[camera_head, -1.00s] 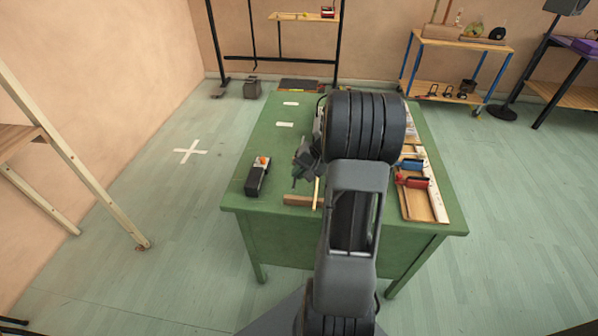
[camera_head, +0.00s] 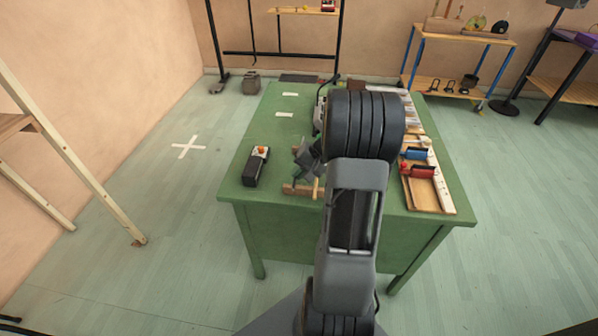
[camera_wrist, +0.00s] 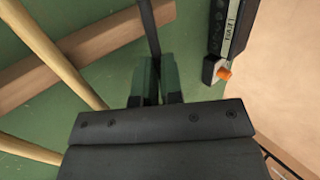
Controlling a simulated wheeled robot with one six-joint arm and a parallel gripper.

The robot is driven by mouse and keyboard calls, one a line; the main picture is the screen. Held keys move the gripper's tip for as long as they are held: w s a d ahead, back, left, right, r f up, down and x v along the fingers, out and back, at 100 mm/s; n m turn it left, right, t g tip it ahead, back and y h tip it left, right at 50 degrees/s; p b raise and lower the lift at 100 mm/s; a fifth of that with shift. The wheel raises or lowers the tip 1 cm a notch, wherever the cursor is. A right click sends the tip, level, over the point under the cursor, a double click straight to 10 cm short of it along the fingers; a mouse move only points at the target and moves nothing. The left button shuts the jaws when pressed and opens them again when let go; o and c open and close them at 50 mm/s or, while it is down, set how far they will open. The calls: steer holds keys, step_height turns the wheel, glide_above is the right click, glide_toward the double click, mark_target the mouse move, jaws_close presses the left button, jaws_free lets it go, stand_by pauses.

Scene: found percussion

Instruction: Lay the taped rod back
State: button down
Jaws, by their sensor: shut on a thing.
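My gripper (camera_head: 306,160) is over the near part of the green desk, pointing down, partly hidden by my arm. In the wrist view its green-padded fingers (camera_wrist: 157,82) are shut on a thin dark rod (camera_wrist: 150,35), which seems to be the taped rod. The rod's free part crosses the right end of a brown wooden bar (camera_wrist: 85,52); I cannot tell if it touches. The bar (camera_head: 300,190) lies near the desk's front edge. A tan stick (camera_wrist: 55,52) crosses the bar, and a second tan stick (camera_wrist: 28,150) shows at the lower left.
A black box with an orange knob (camera_head: 257,167) stands left of the bar. A wooden tray (camera_head: 428,193) with a red and a blue block lies along the desk's right side. The desk's left middle (camera_head: 280,132) is mostly clear, with white labels.

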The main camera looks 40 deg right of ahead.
steer(key=shift+f+b, duration=0.3)
steer(key=shift+b, duration=0.1)
stand_by(0.3)
steer(key=c, duration=1.2)
jaws_free()
steer(key=p+v, duration=0.1)
steer(key=v, duration=1.2)
steer(key=shift+s+d+r, duration=0.1)
steer(key=shift+d+r, duration=0.1)
steer(key=shift+r, duration=0.15)
